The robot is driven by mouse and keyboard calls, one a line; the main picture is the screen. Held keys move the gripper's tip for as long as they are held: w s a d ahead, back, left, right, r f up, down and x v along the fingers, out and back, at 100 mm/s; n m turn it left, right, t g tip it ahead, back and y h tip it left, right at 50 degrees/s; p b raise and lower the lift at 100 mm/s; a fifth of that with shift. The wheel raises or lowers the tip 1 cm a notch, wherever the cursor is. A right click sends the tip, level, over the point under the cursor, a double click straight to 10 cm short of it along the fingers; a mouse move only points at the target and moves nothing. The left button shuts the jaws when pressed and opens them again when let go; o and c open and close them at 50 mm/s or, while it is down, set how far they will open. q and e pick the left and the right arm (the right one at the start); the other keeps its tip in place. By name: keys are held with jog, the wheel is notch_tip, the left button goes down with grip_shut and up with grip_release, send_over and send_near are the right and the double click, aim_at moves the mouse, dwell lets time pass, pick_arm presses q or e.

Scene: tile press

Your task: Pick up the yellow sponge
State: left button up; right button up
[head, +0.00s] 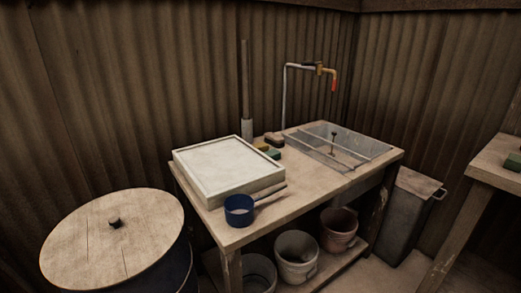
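A small yellow sponge (261,146) lies on the wooden table (300,190), just behind the white slab-like box. A green block (273,154) lies right in front of it, and a brown block (275,138) lies behind it to the right. The yellow sponge is small in the picture, and I cannot tell whether it touches them. Neither of my grippers is in view.
The white box (225,168) and a blue handled scoop (239,210) take up the table's left part. A sink (345,146) is at the right, under a tap (322,70). A lidded barrel (110,240) stands left. Buckets (297,258) sit below.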

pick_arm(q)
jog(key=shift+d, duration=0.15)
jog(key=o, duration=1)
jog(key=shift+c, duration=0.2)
